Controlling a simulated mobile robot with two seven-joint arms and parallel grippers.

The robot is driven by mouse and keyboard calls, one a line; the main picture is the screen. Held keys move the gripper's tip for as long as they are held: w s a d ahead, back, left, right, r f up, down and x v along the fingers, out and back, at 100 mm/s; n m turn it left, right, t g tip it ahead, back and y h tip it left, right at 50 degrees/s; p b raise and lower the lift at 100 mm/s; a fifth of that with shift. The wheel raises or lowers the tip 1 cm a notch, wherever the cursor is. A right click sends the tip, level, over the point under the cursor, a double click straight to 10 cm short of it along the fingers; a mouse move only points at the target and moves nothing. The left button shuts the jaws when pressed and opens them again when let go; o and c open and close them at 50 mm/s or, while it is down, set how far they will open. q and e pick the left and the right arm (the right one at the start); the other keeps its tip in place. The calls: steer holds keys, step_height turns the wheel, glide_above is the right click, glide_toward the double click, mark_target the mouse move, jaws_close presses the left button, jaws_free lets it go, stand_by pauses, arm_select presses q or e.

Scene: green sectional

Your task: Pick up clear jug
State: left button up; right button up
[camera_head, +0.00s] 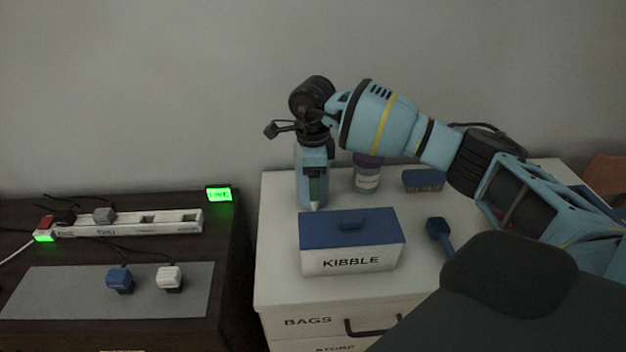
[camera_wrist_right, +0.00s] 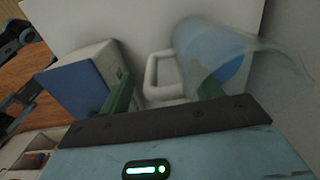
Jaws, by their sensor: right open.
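The clear jug (camera_wrist_right: 208,50) shows in the right wrist view as a see-through, bluish vessel with a wide rim. A pale looped handle (camera_wrist_right: 152,78) is on its left side. My right gripper (camera_wrist_right: 164,92) is open, and the handle shows between its two green fingers, with nothing clamped. The right finger overlaps the jug body in this view; I cannot tell whether they touch. In the head view my right gripper (camera_head: 314,205) points down behind the kibble box, and I cannot make out the jug there. My left gripper is not in view.
The blue-lidded kibble box (camera_head: 350,262) stands close in front of the right gripper on the white cabinet (camera_head: 281,282). A purple-topped container (camera_head: 367,180), a brush (camera_head: 423,180) and a blue scoop (camera_head: 437,233) lie to the right. A dark table (camera_head: 228,238) with a power strip (camera_head: 130,225) is left.

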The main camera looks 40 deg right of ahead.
steer(key=shift+c, duration=0.4)
steer(key=shift+r, duration=0.1)
jaws_close()
steer(key=shift+r, duration=0.1)
